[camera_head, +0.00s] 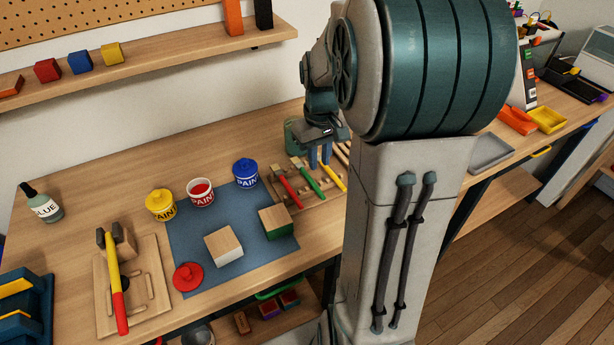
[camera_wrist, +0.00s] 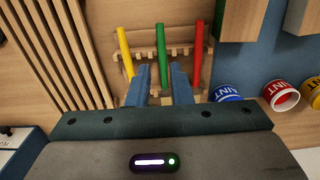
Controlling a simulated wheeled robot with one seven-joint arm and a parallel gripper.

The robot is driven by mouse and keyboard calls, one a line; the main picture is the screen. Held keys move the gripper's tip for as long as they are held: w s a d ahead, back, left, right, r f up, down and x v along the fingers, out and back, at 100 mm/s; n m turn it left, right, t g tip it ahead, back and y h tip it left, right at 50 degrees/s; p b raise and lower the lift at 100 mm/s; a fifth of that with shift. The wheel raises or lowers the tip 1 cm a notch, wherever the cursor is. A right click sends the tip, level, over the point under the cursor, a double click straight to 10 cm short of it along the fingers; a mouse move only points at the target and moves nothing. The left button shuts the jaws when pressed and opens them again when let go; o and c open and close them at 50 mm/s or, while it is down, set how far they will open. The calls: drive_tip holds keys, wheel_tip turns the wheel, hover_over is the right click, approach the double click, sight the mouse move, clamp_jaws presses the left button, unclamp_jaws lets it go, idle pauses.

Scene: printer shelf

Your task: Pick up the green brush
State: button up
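The green brush (camera_head: 307,177) lies on a slotted wooden rack (camera_head: 283,197) on the workbench, between a red brush (camera_head: 290,189) and a yellow brush (camera_head: 334,178). In the wrist view the green brush (camera_wrist: 161,50) runs upright in the picture, with the yellow brush (camera_wrist: 124,45) to its left and the red brush (camera_wrist: 199,45) to its right. My gripper (camera_head: 319,160) hangs over the rack. Its two blue fingers (camera_wrist: 160,82) are apart, one on each side of the green brush's line. Nothing is held. The fingers hide part of the rack.
Blue (camera_head: 245,172), white-and-red (camera_head: 200,192) and yellow (camera_head: 160,204) paint cans stand left of the rack by a blue mat (camera_head: 190,238). Two wooden blocks sit on the mat.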

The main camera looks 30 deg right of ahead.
sight(317, 188)
wheel_tip(317, 188, down, 9)
drive_tip(key=shift+a, duration=0.1)
clamp_jaws()
idle(0.3)
